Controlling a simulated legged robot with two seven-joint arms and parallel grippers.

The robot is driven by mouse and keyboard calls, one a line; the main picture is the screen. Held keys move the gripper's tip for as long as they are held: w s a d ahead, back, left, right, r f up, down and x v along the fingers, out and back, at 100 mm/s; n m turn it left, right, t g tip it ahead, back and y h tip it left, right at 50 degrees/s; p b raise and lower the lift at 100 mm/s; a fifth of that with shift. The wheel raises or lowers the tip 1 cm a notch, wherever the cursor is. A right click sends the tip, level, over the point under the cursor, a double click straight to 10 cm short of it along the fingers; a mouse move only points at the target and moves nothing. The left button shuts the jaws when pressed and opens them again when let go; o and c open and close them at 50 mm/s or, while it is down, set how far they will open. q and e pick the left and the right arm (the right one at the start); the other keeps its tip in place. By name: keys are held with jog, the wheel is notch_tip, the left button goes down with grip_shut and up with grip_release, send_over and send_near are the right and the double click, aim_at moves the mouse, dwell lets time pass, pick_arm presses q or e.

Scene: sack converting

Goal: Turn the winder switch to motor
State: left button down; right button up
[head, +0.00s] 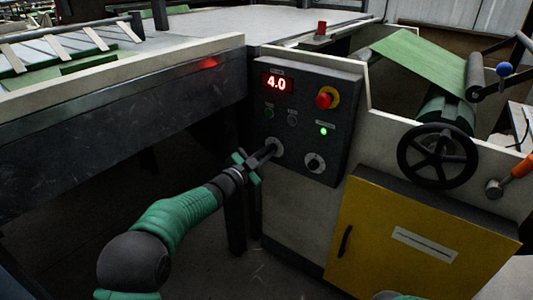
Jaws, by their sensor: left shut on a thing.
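The dark control panel (305,112) stands in the middle of the head view, with a red display reading 4.0. Low on it are two rotary switches: a left switch (278,148) and a right switch (315,163). Their labels are too small to read, so I cannot tell which one is the winder switch. My left gripper (268,154) is shut on the left switch, and its fingers partly hide the knob. The right switch is uncovered, with a pale dial and dark knob. My right gripper does not show.
A red emergency button (327,97) and a lit green lamp (323,131) sit above the switches. A black handwheel (437,156) and a yellow cabinet door (415,245) are to the right. A grey table (120,115) fills the left.

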pick_arm(q)
jog(key=shift+d+f+m, duration=0.1)
jog(key=shift+f+m, duration=0.05)
jog(key=shift+m, duration=0.75)
jog(key=c, duration=1.5)
grip_release()
jog(key=p+v, duration=0.6)
jog(key=v, duration=1.1)
